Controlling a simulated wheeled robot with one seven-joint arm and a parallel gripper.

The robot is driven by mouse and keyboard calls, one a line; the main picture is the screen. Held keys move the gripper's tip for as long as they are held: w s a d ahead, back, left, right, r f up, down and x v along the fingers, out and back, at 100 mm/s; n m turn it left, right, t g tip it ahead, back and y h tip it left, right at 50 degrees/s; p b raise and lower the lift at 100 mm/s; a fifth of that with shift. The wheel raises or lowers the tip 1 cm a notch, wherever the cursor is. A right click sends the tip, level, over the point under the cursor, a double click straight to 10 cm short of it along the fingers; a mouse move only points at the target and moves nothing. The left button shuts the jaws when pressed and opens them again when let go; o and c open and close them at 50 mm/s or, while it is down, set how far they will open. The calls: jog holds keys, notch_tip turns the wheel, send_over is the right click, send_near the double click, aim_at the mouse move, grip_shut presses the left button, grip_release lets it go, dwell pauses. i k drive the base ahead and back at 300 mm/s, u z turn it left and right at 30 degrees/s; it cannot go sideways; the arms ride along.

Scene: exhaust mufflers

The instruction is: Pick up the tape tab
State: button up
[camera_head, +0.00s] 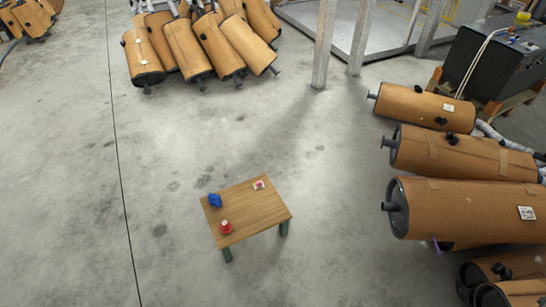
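I cannot tell for sure which thing is the tape tab. A thin purple strip (436,243) shows at the lower edge of the nearest large muffler (465,209) on the right. A small pink and white piece (259,185) lies on the small wooden table (245,208), near its far right corner. A blue object (215,200) sits near the table's far left corner, and a red object (226,227) near its front left corner. These are too small to make out fully. My gripper is not in view.
Several brown-wrapped mufflers lie along the right side, with more at the lower right (505,280). Another group (185,45) lies at the top. Metal posts (323,45) and a dark machine (495,60) stand at the upper right. The concrete floor around the table is clear.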

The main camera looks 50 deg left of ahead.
aim_at(258, 185)
jog(key=u, duration=1.9)
